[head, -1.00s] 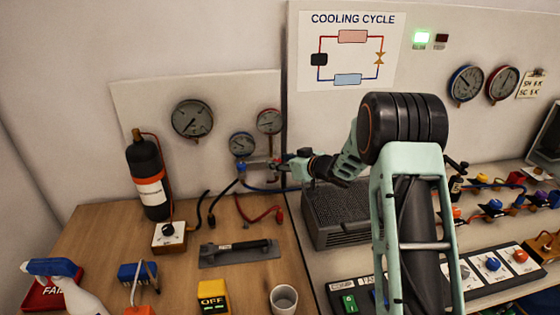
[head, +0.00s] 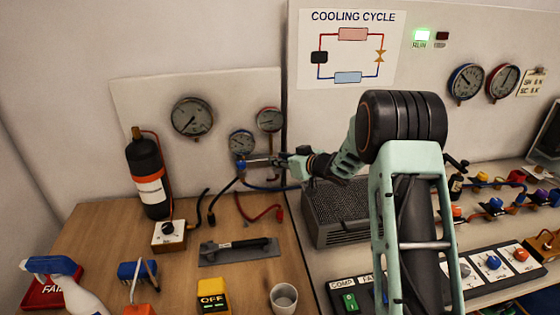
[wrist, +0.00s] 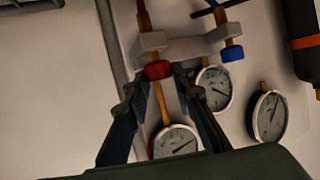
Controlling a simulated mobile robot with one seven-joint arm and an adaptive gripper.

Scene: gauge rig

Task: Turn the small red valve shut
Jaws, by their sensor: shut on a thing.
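The small red valve (wrist: 158,70) is a round knob on the pale manifold block (wrist: 185,42) in the wrist view. My gripper (wrist: 159,80) has one finger on each side of the knob and is shut on it. In the head view my gripper (head: 275,161) reaches the manifold from the right, and its fingers hide the red valve. A blue valve (wrist: 232,53) sits at the other end of the block, outside my fingers; it also shows in the head view (head: 241,164). The angle of the red knob cannot be read.
Two small gauges (head: 242,142) (head: 269,119) stand above the manifold, with a larger gauge (head: 193,117) to their left. Blue and red hoses (head: 262,214) hang below. A dark grille-topped unit (head: 348,213) lies under my wrist. A black cylinder (head: 149,178) stands at left.

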